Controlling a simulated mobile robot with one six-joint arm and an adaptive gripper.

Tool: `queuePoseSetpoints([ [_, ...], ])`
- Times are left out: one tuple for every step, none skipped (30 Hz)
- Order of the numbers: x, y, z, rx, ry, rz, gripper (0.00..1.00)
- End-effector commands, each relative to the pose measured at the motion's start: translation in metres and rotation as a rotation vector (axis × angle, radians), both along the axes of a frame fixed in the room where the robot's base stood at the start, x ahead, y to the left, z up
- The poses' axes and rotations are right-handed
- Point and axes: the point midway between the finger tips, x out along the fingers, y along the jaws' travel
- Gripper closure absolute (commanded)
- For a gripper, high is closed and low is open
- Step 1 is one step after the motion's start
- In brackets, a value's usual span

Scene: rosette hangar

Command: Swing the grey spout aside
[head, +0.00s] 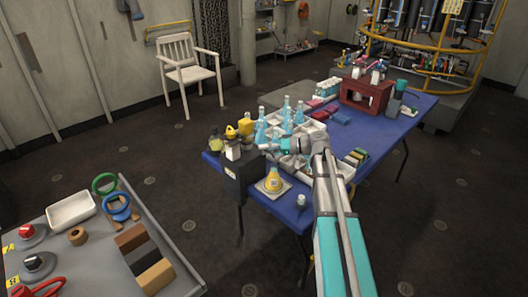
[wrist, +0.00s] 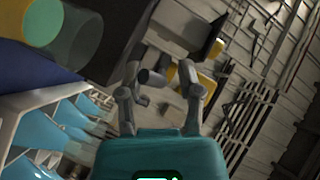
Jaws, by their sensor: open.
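A black box-shaped dispenser (head: 243,178) stands at the near left edge of the blue table; its dark body also shows in the wrist view (wrist: 110,30). In the wrist view, a short dark grey cylinder (wrist: 152,77), which looks like the grey spout, shows between my fingers. I cannot tell whether either finger touches it. My gripper (wrist: 160,72) is open, its two grey fingers on either side of that piece. In the head view, my gripper (head: 268,149) is small and partly lost among the bottles, close to the dispenser's right side.
A yellow flask (head: 273,180) stands on a pale tray beside the dispenser. Blue bottles (head: 262,128) crowd white racks behind my gripper. A grey cart (head: 90,255) is at lower left, with open floor between.

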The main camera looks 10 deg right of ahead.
Motion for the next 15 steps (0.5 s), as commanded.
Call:
queuePoseSetpoints([
  [0.0010,0.0029,-0.0011,0.000,0.000,0.001,0.53],
  [0.0013,0.0040,-0.0012,0.000,0.000,0.001,0.53],
  [0.0016,0.0052,-0.0013,0.000,0.000,0.001,0.53],
  [0.0019,0.0059,-0.0013,0.000,0.000,0.001,0.53],
  [0.0021,0.0062,-0.0014,0.000,0.000,0.001,0.53],
  [0.0022,0.0066,-0.0013,0.000,0.000,0.001,0.53],
  [0.0022,0.0067,-0.0013,0.000,0.000,0.001,0.53],
  [0.0022,0.0067,-0.0013,0.000,0.000,0.001,0.53],
  [0.0022,0.0066,-0.0013,0.000,0.000,0.001,0.53],
  [0.0022,0.0066,-0.0013,0.000,0.000,0.001,0.53],
  [0.0022,0.0066,-0.0013,0.000,0.000,0.001,0.53],
  [0.0022,0.0067,-0.0012,0.000,0.000,0.001,0.53],
  [0.0022,0.0065,-0.0012,0.000,0.000,0.001,0.53],
  [0.0021,0.0066,-0.0012,0.000,0.000,0.001,0.57],
  [0.0021,0.0066,-0.0013,0.000,0.000,0.001,0.64],
])
